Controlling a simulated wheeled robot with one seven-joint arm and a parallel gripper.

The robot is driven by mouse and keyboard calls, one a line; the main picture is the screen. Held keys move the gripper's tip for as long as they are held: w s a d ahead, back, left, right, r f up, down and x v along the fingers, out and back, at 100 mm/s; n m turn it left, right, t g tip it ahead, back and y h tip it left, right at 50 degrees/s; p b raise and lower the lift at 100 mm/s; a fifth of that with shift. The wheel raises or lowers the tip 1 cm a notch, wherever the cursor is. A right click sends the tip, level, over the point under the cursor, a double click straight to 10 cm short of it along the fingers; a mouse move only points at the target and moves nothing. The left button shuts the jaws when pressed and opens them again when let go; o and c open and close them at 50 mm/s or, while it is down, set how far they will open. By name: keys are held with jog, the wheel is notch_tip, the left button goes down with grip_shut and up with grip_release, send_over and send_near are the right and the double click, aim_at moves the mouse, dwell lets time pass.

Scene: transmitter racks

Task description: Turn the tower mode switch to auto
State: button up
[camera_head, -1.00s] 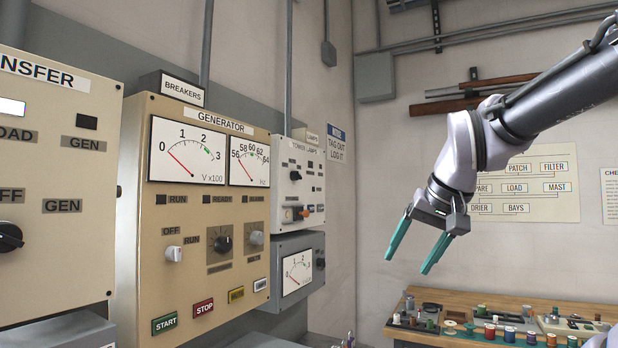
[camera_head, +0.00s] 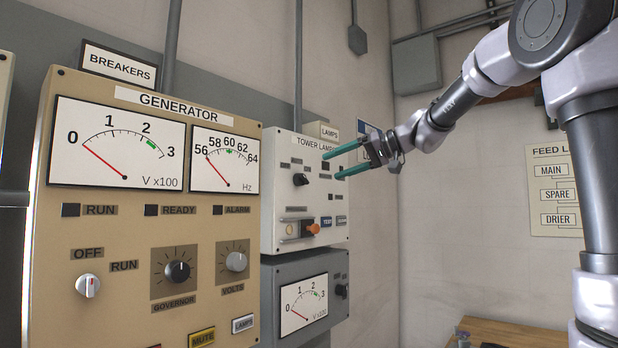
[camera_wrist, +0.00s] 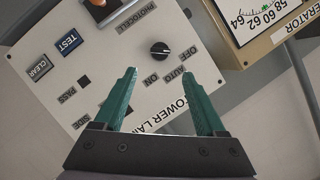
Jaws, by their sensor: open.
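The tower lamps panel (camera_head: 273,210) is a white box on the wall, right of the generator panel. Its mode switch (camera_head: 300,179) is a small black rotary knob. In the wrist view the knob (camera_wrist: 160,50) appears upside down, with OFF, AUTO and ON labels around it. A pale line crosses the knob, but I cannot tell which label it points to. My gripper (camera_head: 331,166) has two green fingers, open and empty, in front of the panel's right part. In the wrist view my gripper (camera_wrist: 158,72) points toward the panel, with the knob beyond and between the fingertips, apart from them.
The tan generator panel (camera_head: 120,225) with gauges and knobs stands at left. A grey meter box (camera_head: 275,325) sits below the tower lamps panel. An orange-fronted photocell part (camera_head: 312,229) protrudes below the knob. A wooden bench (camera_head: 500,333) is at lower right.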

aim_at(302, 179)
jog(key=x, duration=0.9)
jog(key=shift+f, duration=0.1)
grip_shut()
